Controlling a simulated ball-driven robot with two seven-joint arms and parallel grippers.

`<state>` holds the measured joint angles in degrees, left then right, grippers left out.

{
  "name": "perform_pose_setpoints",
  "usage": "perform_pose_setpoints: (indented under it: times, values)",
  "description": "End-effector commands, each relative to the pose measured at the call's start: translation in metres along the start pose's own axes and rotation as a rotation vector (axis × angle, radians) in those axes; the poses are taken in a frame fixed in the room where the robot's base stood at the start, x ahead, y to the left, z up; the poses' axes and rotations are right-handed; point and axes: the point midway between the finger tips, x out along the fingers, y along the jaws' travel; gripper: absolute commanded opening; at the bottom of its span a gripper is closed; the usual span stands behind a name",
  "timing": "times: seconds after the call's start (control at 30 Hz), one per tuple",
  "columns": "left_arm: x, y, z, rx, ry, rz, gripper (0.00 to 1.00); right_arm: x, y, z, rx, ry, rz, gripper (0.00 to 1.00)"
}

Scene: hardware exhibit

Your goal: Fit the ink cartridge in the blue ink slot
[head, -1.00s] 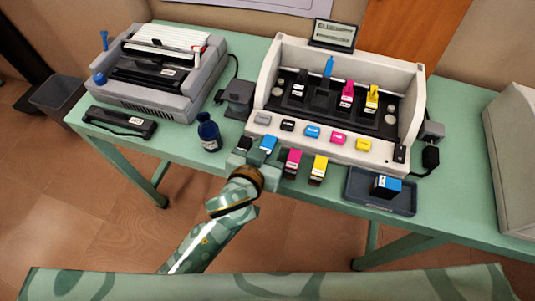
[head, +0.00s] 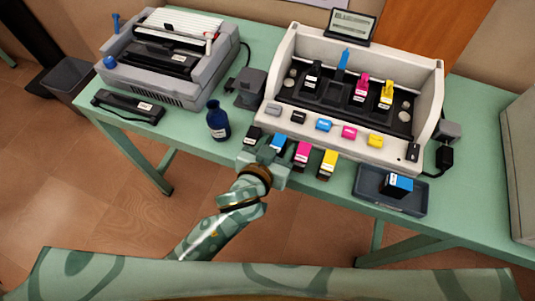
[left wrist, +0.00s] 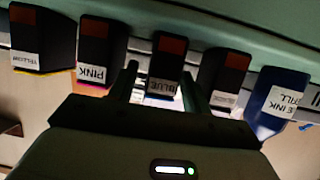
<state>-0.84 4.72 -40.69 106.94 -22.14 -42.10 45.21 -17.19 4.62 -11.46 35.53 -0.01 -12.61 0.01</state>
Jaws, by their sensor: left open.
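The blue ink cartridge (head: 279,143) stands at the table's front edge in a row with black, pink and yellow ones. In the left wrist view the cartridge labelled BLUE (left wrist: 168,65) is dark and lies between the two fingers. My left gripper (head: 268,154) is open around it; I cannot tell whether the fingers touch it. The left gripper also shows in the left wrist view (left wrist: 160,80). The blue ink slot (head: 335,88) in the white printer (head: 385,150) looks empty, with its blue lever (head: 343,60) raised. My right gripper is out of view.
Pink (head: 303,152) and yellow (head: 328,162) cartridges stand to the right, a black one (head: 253,134) to the left. A dark blue ink bottle (head: 218,122) is further left. A tray (head: 370,190) holds a blue-topped cartridge (head: 398,186). A grey machine (head: 165,60) stands at left.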

Motion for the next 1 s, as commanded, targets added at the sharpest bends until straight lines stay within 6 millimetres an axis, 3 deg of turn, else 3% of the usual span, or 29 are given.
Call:
perform_pose_setpoints:
  times: [0.07,0.3,0.6,0.8,1.0]
  values:
    - [0.002,-0.001,0.005,0.002,0.000,0.000,0.49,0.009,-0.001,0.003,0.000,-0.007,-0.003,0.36]
    - [-0.060,-0.003,-0.008,-0.001,-0.001,-0.002,0.49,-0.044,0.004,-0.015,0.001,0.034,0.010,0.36]
    - [-0.135,-0.004,-0.002,0.000,-0.001,-0.002,0.49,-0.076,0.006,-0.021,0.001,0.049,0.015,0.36]
    - [-0.159,-0.004,0.001,0.000,0.000,-0.002,0.49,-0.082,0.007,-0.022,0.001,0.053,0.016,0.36]
    - [-0.163,-0.004,0.002,0.001,0.001,-0.001,0.49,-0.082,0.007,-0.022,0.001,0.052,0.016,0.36]
